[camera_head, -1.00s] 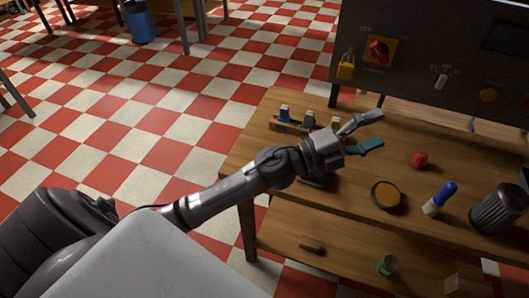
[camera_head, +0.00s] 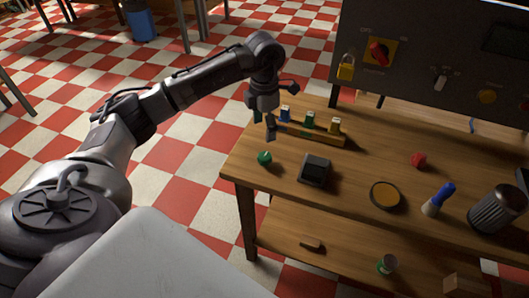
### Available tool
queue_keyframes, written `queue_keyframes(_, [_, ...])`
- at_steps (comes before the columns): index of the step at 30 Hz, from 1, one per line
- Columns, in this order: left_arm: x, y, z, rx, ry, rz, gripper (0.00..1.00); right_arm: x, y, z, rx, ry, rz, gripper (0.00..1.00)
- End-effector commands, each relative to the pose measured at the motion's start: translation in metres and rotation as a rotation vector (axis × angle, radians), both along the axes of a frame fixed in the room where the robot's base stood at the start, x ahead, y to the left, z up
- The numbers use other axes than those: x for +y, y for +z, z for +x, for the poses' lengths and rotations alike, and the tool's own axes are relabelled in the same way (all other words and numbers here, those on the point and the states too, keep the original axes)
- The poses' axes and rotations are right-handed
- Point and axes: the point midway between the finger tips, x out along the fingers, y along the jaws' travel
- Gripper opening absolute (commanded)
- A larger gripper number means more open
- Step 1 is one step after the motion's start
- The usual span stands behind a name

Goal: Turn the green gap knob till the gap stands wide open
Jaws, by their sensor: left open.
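A small round green knob-like piece (camera_head: 264,158) is at the left end of the wooden bench, near its edge. I cannot tell whether it is fixed or loose, and no gap shows clearly beside it. My left gripper (camera_head: 280,112) is open and empty, pointing down above the bench's left rear edge. It is apart from the green piece, behind and above it in the picture. My right gripper is not in view.
A wooden rack (camera_head: 312,135) with blue, green and yellow-marked pieces stands close beside the gripper. A dark box (camera_head: 314,170), a round orange-topped dish (camera_head: 385,195), a red piece (camera_head: 418,160), a blue-handled tool (camera_head: 440,198) and a ribbed bin (camera_head: 496,209) are on the bench. A dark panel (camera_head: 430,60) stands behind.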

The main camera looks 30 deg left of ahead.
Motion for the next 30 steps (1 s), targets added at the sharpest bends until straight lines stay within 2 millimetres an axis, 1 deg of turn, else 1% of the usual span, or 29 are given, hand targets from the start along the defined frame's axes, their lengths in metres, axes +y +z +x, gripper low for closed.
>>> queue_keyframes(1, [0.000, -0.009, -0.001, 0.005, 0.000, -0.001, 0.70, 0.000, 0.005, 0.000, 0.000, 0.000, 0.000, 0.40])
queue_keyframes(9, [-0.001, -0.068, -0.001, 0.006, 0.000, -0.004, 0.70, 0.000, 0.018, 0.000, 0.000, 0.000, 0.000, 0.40])
queue_keyframes(15, [-0.002, -0.100, -0.001, 0.003, 0.000, -0.004, 0.70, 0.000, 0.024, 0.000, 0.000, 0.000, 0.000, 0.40])
queue_keyframes(21, [-0.001, -0.114, -0.001, 0.001, -0.002, -0.004, 0.70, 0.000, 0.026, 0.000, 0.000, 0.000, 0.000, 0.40])
queue_keyframes(29, [-0.001, -0.116, 0.000, 0.000, -0.002, -0.004, 0.70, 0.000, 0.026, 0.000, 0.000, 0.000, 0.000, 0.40])
queue_keyframes(30, [-0.001, -0.115, 0.000, 0.000, -0.002, -0.004, 0.66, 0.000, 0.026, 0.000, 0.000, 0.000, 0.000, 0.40])
